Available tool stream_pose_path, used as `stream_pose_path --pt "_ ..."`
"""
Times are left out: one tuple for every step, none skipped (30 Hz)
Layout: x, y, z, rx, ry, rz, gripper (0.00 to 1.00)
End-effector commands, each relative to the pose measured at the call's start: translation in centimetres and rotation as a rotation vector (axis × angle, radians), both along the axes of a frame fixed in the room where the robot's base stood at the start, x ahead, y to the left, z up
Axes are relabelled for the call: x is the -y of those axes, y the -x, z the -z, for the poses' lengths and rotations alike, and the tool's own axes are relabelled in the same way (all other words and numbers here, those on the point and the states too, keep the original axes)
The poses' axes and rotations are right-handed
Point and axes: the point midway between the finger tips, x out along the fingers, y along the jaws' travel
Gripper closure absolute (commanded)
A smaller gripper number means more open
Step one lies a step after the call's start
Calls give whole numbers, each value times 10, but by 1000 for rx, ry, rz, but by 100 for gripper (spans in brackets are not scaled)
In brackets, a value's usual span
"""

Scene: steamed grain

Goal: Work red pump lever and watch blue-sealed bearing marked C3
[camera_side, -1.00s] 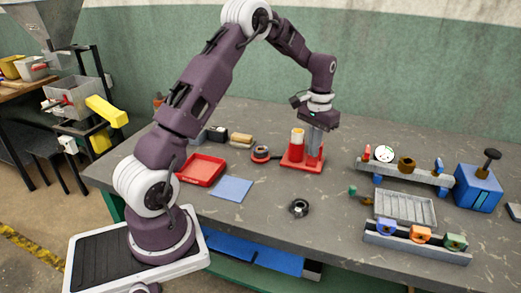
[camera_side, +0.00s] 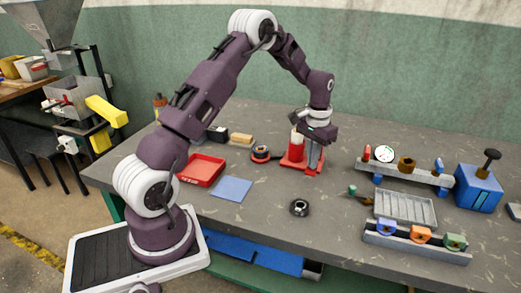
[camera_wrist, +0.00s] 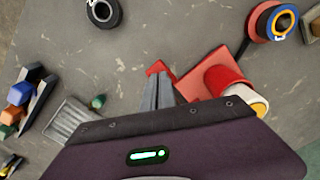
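The red pump (camera_side: 294,165) stands at the back middle of the bench, with a red and white cylinder (camera_wrist: 222,78) on its red base. My gripper (camera_side: 312,170) is low over the pump's right side. In the wrist view its fingers (camera_wrist: 160,76) lie close together, with a red piece (camera_wrist: 157,67), apparently the lever, right at their tips. I cannot tell whether they touch it; most of it is hidden. A bearing with a blue seal (camera_wrist: 284,20) sits in a red holder left of the pump in the side view (camera_side: 261,153). Its marking is unreadable.
A dark bearing (camera_side: 299,208) lies alone in front of the pump. A red tray (camera_side: 202,170) and blue mat (camera_side: 232,188) are to the left. A gauge rack (camera_side: 405,173), grey tray (camera_side: 405,208), coloured-block rack (camera_side: 417,243) and blue box (camera_side: 479,188) stand right.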

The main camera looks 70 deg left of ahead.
Motion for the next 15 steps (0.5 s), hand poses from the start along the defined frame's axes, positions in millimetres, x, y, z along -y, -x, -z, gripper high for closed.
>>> stream_pose_path --pt "1 2 1 -7 3 0 100" --pt "1 2 0 -7 3 0 100" --pt "1 2 -3 -6 2 0 100" --pt "1 2 -6 -6 2 0 100" --pt "1 2 -10 -6 2 0 100" --pt "0 1 -16 -5 1 0 100" --pt "0 1 -20 -5 1 0 100" --pt "0 1 -24 -5 1 0 100" --pt "0 1 -29 -4 1 0 100" --pt "0 1 -34 -4 1 -1 100" --pt "0 1 -38 -3 1 -1 100" --pt "0 1 -43 -4 1 -1 100" --pt "0 1 -47 -4 1 0 100" --pt "0 1 -51 -3 1 0 100" --pt "0 1 -56 -3 1 0 100"
